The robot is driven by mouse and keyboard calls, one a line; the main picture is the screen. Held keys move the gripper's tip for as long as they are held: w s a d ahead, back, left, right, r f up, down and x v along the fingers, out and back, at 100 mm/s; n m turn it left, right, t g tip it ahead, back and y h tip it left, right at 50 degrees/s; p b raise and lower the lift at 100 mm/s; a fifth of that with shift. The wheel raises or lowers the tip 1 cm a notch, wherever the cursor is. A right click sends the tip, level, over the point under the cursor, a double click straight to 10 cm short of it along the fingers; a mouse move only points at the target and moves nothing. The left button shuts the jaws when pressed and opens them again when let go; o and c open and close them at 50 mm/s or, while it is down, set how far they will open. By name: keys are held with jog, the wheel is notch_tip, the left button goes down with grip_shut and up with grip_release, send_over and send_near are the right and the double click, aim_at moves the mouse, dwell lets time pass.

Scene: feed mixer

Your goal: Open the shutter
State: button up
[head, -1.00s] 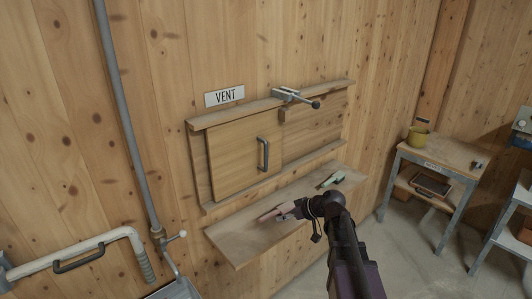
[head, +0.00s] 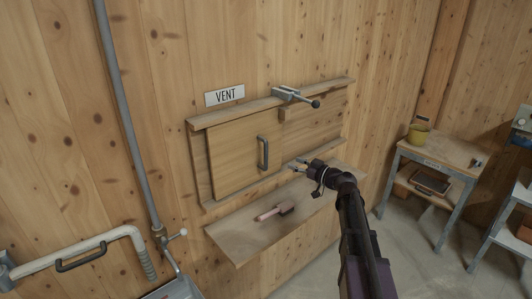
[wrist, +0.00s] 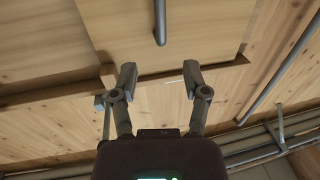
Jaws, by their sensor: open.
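The shutter (head: 230,160) is a flat wooden panel under the VENT sign (head: 225,96). It sits between wooden rails at the left part of the frame. A dark upright bar handle (head: 263,152) is near its right edge. A grey metal latch with a dark ball-ended lever (head: 290,96) sits on the top rail. My gripper (head: 293,164) is open and empty, to the right of the handle and slightly lower, apart from it. In the wrist view my gripper (wrist: 160,77) has its fingers spread, with the handle (wrist: 159,22) ahead between them.
A wooden shelf (head: 230,232) juts out below the shutter, with a pink-handled brush (head: 270,214) on it. A grey pipe (head: 122,110) and a bent rail (head: 90,243) are at left.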

send_over(266, 166)
jog(key=shift+w, duration=0.45)
dwell(0.6)
grip_shut()
